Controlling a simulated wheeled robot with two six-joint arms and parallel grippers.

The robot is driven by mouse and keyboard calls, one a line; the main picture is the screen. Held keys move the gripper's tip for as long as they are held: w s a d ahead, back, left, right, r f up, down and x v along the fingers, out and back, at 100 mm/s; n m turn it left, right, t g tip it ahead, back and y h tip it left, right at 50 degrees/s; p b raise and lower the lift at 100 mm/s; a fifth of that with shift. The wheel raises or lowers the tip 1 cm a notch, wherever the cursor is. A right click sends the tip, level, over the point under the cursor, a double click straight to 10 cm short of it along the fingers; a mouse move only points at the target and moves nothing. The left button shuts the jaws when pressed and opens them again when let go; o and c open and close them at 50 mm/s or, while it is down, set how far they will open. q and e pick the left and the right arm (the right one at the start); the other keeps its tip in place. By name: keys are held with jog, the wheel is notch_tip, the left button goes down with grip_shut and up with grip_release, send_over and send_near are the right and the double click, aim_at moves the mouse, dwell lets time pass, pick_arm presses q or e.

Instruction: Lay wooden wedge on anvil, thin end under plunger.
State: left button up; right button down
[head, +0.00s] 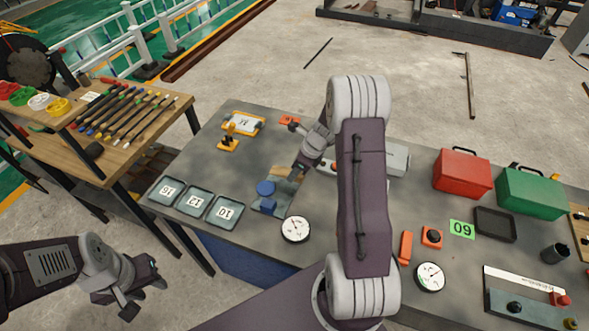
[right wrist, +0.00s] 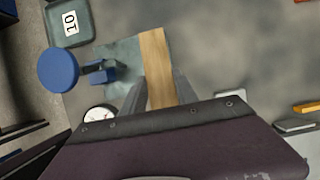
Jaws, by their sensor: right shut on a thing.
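The wooden wedge (right wrist: 156,62) is a tan strip between the two fingers of my right gripper (right wrist: 158,90), which is shut on it. In the head view my right gripper (head: 298,168) is just behind and right of the blue gauge device (head: 265,188). The right wrist view shows the device's round blue top (right wrist: 58,70), a small blue plunger part (right wrist: 100,72) and a grey-green plate (right wrist: 118,50). The wedge appears along the plate's right edge, apart from the plunger. Contact and which end is thin cannot be told. My left gripper (head: 140,294) is open and empty, off the table's left front.
Trays numbered 16 (head: 167,190), 12 (head: 195,200) and 10 (head: 225,210) lie left of the device. A white dial (head: 296,229) is close in front. Red (head: 462,173) and green (head: 531,192) boxes stand at right.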

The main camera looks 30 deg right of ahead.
notch_tip(320, 180, down, 3)
jog(key=shift+a+b, duration=0.1)
jog(key=shift+b, duration=0.85)
jog(key=shift+f+b, duration=0.7)
jog(key=shift+f, duration=0.4)
jog(key=c, duration=0.9)
grip_release()
jog(key=shift+o, duration=0.2)
jog(key=v, duration=0.9)
notch_tip(320, 180, up, 6)
jog(key=p, duration=0.8)
send_over(294, 186)
jog(key=s+d, duration=0.2)
jog(key=s, duration=0.1)
jog(key=shift+w+d+r, duration=0.1)
jog(key=shift+d, duration=0.05)
